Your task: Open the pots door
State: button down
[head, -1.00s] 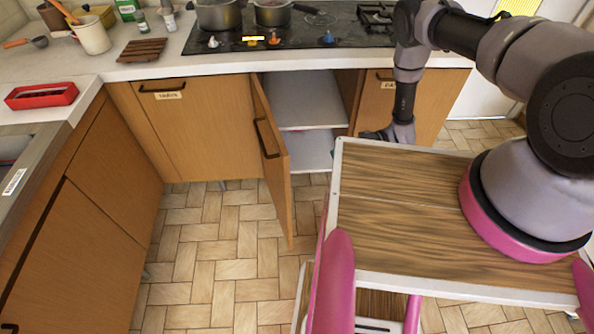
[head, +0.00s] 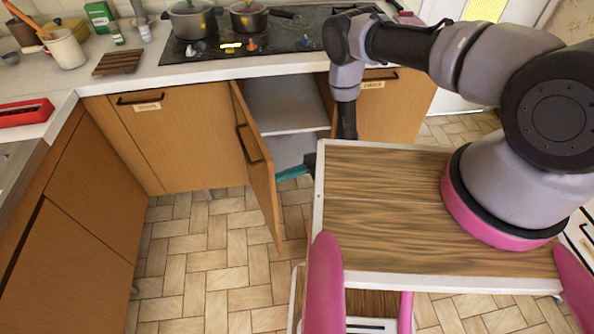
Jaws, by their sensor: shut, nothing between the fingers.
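The middle cabinet door (head: 258,170) below the cooktop stands partly open, swung out toward me, hinged at its left. Its dark handle (head: 249,143) is on the outer face, and no label shows on it. The open cabinet (head: 285,103) has a pale shelf and looks empty where I can see in. My gripper (head: 293,173) shows as teal fingertips near the inner side of the door, in front of the lower opening. It is shut and empty. My tray edge and arm partly hide it, and I cannot tell whether it touches the door.
Labelled doors flank the opening on the left (head: 180,145) and right (head: 385,110); their text is too small to read. Two pots (head: 192,20) stand on the cooktop (head: 245,42). The tile floor (head: 205,255) in front of the door is clear.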

jog(key=shift+s+a, duration=0.15)
jog(key=shift+a, duration=0.2)
jog(key=s+a+m+t+y, duration=0.1)
jog(key=s+a+t, duration=0.1)
jog(key=s+a, duration=0.2)
jog(key=a, duration=0.3)
jog(key=shift+a, duration=0.3)
jog(key=shift+d, duration=0.15)
jog(key=d, duration=1.3)
jog(key=shift+w+d, duration=0.35)
jog(key=shift+w, duration=0.05)
